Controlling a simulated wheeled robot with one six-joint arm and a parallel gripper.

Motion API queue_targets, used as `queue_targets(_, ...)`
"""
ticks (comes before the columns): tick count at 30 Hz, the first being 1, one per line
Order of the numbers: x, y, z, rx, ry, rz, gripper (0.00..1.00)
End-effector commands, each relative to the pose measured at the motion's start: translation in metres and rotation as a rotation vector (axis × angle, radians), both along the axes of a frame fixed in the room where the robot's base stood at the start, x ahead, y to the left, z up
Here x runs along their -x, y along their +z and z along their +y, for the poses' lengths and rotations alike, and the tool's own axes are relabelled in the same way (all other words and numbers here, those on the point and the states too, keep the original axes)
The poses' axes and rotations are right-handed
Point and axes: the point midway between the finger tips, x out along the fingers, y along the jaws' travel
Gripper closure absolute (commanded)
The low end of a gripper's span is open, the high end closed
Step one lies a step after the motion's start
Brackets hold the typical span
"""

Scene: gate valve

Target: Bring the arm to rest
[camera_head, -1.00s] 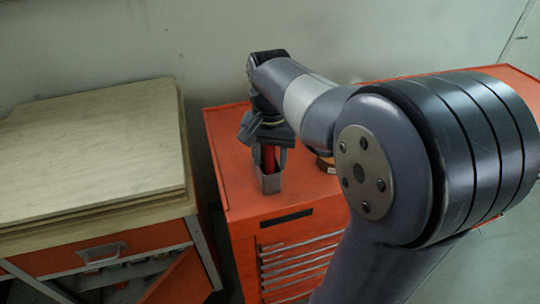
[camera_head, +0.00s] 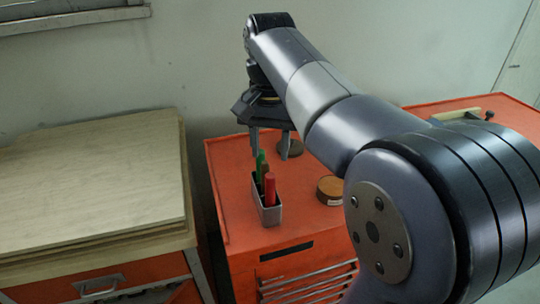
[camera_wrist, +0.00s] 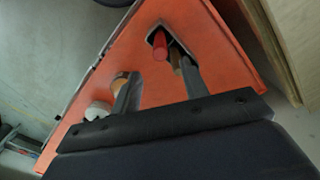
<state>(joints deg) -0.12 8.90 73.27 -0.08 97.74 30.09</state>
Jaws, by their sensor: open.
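My gripper (camera_head: 270,150) hangs from my raised arm above the red tool cabinet's top, with its fingers pointing down. Its two fingers are apart and nothing shows between them. The wrist view also shows the red marker (camera_wrist: 159,45) in the holder beyond the fingers.
A bench with stacked wooden boards (camera_head: 90,180) stands at left. The pale wall (camera_head: 200,60) is behind.

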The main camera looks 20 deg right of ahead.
Motion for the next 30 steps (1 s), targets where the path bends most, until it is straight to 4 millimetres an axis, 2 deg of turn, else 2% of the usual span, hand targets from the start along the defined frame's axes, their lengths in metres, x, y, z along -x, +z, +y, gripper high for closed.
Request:
queue_targets(9,0.0,0.0,0.0,0.0,0.0,0.0,0.58)
queue_targets(14,0.0,-0.011,0.0,0.0,0.0,0.001,0.58)
queue_targets(30,0.0,-0.113,0.0,0.0,0.0,0.004,0.58)
